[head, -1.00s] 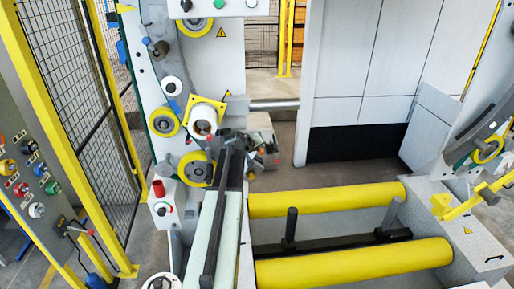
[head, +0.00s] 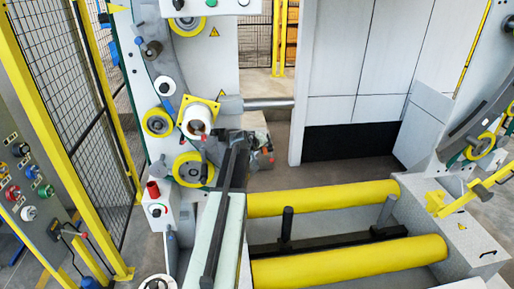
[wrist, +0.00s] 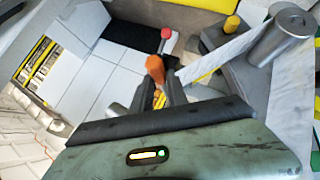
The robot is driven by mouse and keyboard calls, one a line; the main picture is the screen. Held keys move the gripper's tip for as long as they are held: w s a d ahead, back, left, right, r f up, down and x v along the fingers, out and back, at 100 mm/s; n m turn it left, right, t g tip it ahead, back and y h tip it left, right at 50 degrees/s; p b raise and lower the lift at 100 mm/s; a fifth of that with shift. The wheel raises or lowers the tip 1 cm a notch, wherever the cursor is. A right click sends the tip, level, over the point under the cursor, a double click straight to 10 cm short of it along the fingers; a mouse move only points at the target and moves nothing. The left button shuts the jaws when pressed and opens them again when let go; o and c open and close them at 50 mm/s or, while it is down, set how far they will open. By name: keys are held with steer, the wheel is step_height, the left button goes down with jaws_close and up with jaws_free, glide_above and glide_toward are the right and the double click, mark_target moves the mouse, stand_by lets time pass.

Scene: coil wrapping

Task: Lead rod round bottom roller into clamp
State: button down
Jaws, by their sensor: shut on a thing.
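My gripper (wrist: 160,94) is shut on the rod, whose orange grip (wrist: 155,68) and red end (wrist: 165,33) stick out beyond the fingers in the wrist view. In the head view my gripper (head: 258,152) is small and partly hidden behind my arm, just right of the ring machine's lower wheels. A yellow-rimmed roller (head: 190,170) sits low on the ring, left of my gripper and apart from it. A pale strip (wrist: 222,50) runs from near my fingers to a grey cylinder (wrist: 283,36) in the wrist view. I cannot identify the clamp.
Two long yellow floor rollers (head: 345,262) lie right of my arm. A small box with a red button (head: 154,188) stands left of it. A white roll on a yellow plate (head: 198,118) is above the lower roller. Mesh fencing (head: 75,90) stands at left. Floor behind is clear.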

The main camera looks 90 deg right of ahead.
steer(key=shift+s, duration=0.45)
steer(key=shift+f, duration=0.1)
step_height(320, 180, down, 4)
steer(key=b, duration=0.4)
stand_by(0.3)
steer(key=c, duration=1.2)
jaws_free()
